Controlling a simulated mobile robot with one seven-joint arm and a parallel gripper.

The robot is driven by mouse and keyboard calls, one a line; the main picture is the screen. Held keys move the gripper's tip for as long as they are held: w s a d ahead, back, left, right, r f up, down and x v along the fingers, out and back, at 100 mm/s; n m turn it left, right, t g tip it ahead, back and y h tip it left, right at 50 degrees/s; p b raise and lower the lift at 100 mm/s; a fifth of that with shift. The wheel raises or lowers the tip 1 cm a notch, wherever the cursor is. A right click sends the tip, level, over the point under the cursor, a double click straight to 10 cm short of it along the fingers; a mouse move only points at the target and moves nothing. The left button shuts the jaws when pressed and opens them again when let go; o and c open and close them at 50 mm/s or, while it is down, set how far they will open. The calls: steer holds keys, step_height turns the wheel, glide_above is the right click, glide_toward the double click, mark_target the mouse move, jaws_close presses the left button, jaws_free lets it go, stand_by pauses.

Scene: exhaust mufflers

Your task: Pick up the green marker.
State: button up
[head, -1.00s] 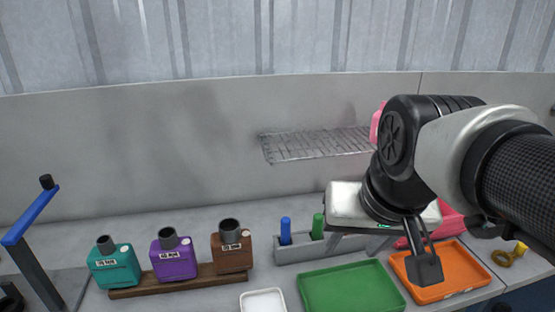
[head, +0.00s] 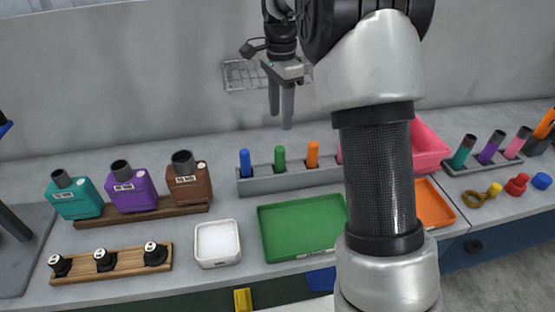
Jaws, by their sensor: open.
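The green marker (head: 280,157) stands upright in a grey holder (head: 256,187) on the workbench, between a blue marker (head: 245,162) and an orange marker (head: 313,155). My gripper (head: 281,118) is open and empty, its fingers pointing down. The fingertips are apart from the green marker. The right end of the holder is hidden behind my arm, where a bit of a pink marker shows.
A green tray (head: 303,252) and a white tray (head: 217,243) lie in front of the holder. Teal, purple and brown bottles (head: 187,182) stand at left. A wire rack (head: 240,76) is on the back wall. An orange tray (head: 436,205) and pink bin (head: 430,150) are at right, partly hidden.

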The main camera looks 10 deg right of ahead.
mark_target(280, 148)
step_height(280, 148, down, 15)
steer(key=shift+r+b, duration=0.1)
steer(key=shift+b, duration=0.25)
steer(key=shift+c, duration=0.3)
steer(key=c, duration=1)
